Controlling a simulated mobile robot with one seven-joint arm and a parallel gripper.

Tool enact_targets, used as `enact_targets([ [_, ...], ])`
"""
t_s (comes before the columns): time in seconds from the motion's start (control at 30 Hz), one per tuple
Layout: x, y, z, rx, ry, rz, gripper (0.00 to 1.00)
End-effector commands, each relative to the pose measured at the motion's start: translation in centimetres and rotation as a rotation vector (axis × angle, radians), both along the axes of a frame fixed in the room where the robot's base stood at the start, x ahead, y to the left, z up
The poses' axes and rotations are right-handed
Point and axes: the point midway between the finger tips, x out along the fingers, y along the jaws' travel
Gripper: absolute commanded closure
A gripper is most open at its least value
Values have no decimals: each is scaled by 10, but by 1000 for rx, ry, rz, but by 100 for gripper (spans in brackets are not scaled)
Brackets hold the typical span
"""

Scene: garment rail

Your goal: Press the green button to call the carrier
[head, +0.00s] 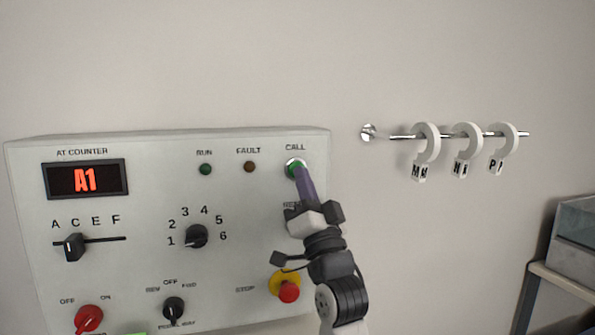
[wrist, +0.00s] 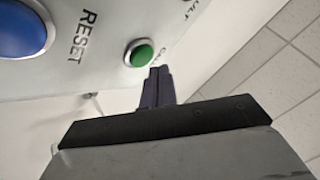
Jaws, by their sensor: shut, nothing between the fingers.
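The green button (head: 293,169) sits under the CALL label at the upper right of the grey control panel (head: 120,285). It has a silver ring and also shows in the wrist view (wrist: 140,54). My gripper (head: 302,172) is shut and empty, with its purple fingertips at the lower right edge of the button in the head view. In the wrist view the fingertips (wrist: 160,70) are just below and right of the button. I cannot tell whether they touch it.
A blue RESET button (wrist: 22,28) is close by in the wrist view. A red stop button (head: 289,291) on yellow is below my gripper. A slider (head: 74,247), a rotary dial (head: 196,236) and a dark fault lamp (head: 249,167) are on the panel. A rail with tagged hooks (head: 427,145) is right.

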Motion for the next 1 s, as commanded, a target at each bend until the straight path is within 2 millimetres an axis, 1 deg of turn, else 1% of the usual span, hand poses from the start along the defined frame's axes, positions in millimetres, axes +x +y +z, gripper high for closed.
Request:
enact_targets([
  [0.17,1,0,0,0,0,0,100],
  [0.43,8,3,-1,-1,1,0,100],
  [1.0,10,4,0,0,0,0,100],
])
